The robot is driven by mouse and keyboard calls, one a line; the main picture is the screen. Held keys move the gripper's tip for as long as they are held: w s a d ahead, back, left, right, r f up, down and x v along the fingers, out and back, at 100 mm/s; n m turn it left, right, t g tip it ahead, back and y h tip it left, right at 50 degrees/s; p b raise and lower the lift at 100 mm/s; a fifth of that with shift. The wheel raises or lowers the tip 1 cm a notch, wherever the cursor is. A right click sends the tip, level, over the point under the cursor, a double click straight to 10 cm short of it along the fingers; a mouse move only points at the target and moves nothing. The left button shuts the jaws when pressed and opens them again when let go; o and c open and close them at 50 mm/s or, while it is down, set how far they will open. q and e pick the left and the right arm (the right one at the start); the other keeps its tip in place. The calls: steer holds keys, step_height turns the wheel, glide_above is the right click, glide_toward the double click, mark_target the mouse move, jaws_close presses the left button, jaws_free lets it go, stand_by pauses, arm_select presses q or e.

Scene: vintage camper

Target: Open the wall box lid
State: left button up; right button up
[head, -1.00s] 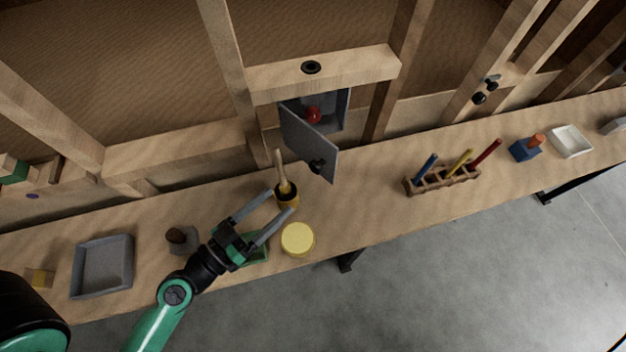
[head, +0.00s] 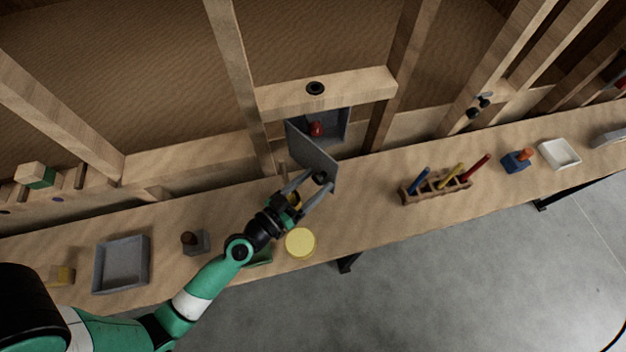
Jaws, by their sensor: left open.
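The wall box (head: 341,127) is a grey box set in the wall frame, with a red thing (head: 317,129) inside. Its grey lid (head: 310,148) stands swung out from the left side of the opening, so part of the inside shows. A black knob (head: 320,177) sits near the lid's lower outer corner. My left gripper (head: 317,181) is open, with its fingertips on either side of the knob in this view. I cannot tell whether they touch it. My right gripper is not in view.
A wooden rack (head: 436,190) with coloured tools stands to the right. A grey tray (head: 121,265) lies to the left. The bench between lid and rack is clear.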

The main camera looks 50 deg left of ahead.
arm_select(q)
jaws_close()
stand_by(1.4)
